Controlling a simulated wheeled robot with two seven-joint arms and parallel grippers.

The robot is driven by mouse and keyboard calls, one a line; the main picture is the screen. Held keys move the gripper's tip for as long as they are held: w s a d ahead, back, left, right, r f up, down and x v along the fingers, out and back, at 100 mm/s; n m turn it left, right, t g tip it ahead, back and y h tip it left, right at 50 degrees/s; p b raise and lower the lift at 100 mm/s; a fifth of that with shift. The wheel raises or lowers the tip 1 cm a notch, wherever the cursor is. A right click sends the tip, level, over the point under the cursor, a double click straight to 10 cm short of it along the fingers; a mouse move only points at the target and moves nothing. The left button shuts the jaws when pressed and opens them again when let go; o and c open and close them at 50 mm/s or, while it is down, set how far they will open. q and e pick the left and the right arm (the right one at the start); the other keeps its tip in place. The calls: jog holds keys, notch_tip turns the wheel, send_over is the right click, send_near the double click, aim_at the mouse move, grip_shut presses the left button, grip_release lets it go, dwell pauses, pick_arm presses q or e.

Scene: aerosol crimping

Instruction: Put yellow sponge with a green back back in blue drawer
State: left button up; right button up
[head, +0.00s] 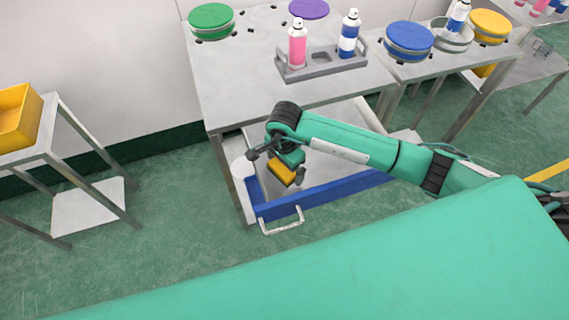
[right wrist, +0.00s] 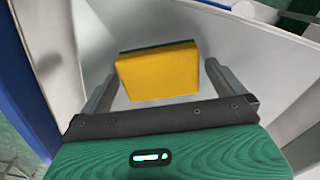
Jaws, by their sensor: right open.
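The yellow sponge with a green back (head: 283,173) is at the left part of the open blue drawer (head: 325,193), seen in the head view. It also shows in the right wrist view (right wrist: 158,74), yellow face toward the camera, with a thin green strip along its top edge. My right gripper (head: 276,167) reaches down into the drawer area, open, its fingers on either side of the sponge with small gaps. I cannot tell whether the sponge rests on the drawer floor. My left gripper is not in view.
The drawer's handle (head: 283,222) faces the front. Above it, the metal table (head: 235,75) holds a grey tray (head: 325,66) with a pink can (head: 297,45) and a blue-white can (head: 349,35). A yellow bin (head: 18,117) stands on a side table at left.

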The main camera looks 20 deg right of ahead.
jog(key=shift+r, duration=0.2)
notch_tip(320, 180, up, 4)
jog(key=shift+w+r+b, duration=0.1)
jog(key=shift+r+b, duration=0.05)
jog(key=shift+b, duration=0.25)
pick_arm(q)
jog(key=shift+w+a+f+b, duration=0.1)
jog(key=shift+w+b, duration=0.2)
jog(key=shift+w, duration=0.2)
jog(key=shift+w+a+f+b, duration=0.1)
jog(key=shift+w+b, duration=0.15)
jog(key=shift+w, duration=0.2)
pick_arm(e)
notch_tip(320, 180, up, 8)
jog(key=shift+f, duration=0.2)
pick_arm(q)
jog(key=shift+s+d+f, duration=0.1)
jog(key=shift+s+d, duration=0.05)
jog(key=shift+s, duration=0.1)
